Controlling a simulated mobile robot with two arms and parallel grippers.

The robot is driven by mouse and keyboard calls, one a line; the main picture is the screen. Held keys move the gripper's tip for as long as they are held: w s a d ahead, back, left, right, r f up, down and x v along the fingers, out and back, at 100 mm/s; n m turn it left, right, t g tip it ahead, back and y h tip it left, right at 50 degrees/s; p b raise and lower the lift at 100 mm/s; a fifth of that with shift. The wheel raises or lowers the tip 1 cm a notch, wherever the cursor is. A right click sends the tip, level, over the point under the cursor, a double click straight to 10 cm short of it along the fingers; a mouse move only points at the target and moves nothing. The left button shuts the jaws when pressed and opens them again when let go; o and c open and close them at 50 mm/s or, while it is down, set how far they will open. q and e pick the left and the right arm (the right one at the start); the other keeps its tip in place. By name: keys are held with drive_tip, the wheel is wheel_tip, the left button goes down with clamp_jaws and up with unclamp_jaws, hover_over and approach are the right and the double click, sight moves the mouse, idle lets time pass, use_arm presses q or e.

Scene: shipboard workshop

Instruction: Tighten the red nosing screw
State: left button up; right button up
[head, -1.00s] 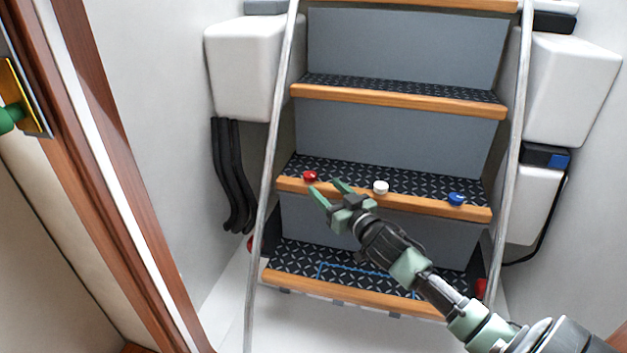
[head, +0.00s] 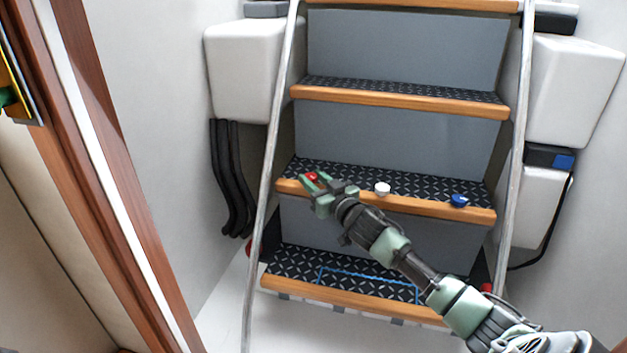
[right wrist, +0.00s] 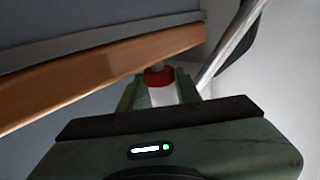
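The red nosing screw (head: 311,176) has a round red head and sits at the left end of a wooden stair nosing (head: 420,204). My right gripper (head: 314,178) is at this screw, with its two green fingers apart on either side of the red head. In the right wrist view the red screw (right wrist: 158,77) is between the fingertips, with the wooden edge just behind it. I cannot tell whether the fingers touch it. My left gripper is not in view.
A white screw (head: 382,188) and a blue screw (head: 459,200) sit further right on the same nosing. Metal rails (head: 268,165) flank the stairs. White boxes (head: 243,70) and black hoses (head: 228,180) are on the walls. A wooden frame (head: 110,190) stands at left.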

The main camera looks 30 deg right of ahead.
clamp_jaws()
